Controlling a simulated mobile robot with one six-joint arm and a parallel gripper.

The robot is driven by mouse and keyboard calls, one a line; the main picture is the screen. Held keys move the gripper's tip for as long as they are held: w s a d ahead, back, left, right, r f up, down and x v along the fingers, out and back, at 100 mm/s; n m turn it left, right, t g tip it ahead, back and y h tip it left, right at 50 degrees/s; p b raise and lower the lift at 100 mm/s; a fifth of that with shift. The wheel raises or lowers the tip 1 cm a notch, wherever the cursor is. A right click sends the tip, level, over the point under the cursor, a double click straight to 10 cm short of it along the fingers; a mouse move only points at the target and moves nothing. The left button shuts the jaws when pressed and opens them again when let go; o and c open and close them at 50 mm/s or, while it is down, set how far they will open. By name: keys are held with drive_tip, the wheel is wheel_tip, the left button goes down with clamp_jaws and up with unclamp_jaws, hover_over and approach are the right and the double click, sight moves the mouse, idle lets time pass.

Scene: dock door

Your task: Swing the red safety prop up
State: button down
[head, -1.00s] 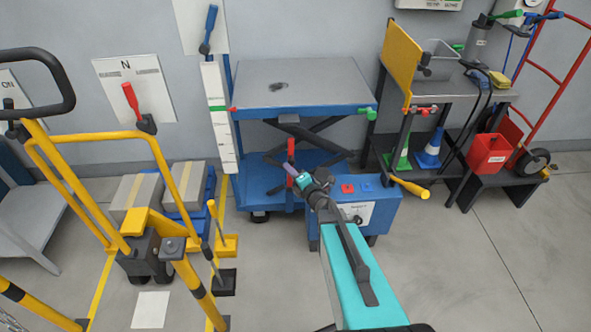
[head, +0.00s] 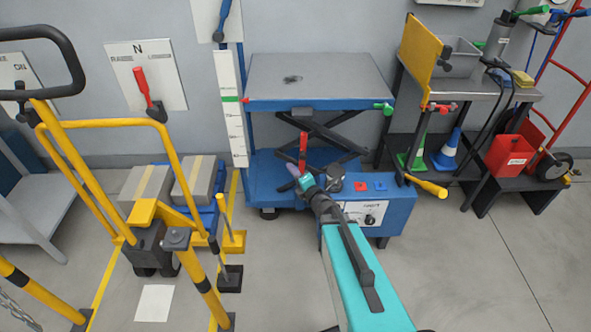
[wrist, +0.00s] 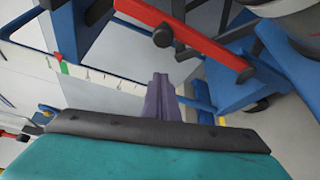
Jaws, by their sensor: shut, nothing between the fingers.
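The red safety prop (head: 303,148) is a short red bar that stands roughly upright at the front of the blue lift table (head: 318,103), below its top. In the wrist view the prop (wrist: 200,42) runs slantwise across the top, with dark round pins on it. My gripper (head: 292,170) is just left of the prop's lower end in the head view. In the wrist view its purple fingers (wrist: 160,97) are together and empty, below the red bar with a visible gap. Whether they touch the prop in depth is unclear.
A blue control box (head: 385,212) with red and blue buttons sits in front of the lift. A white height scale (head: 231,110) stands left of it. A yellow-framed cart (head: 105,125) is at left. A dark bench (head: 480,95) with a yellow-handled lever (head: 428,187) is at right.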

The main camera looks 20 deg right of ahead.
drive_tip(key=s+d+r+p, duration=0.1)
drive_tip(key=s+p, duration=0.3)
drive_tip(key=s, duration=0.4)
drive_tip(key=shift+s+r, duration=0.15)
drive_tip(key=shift+r, duration=0.05)
drive_tip(key=shift+p, duration=0.3)
idle(0.4)
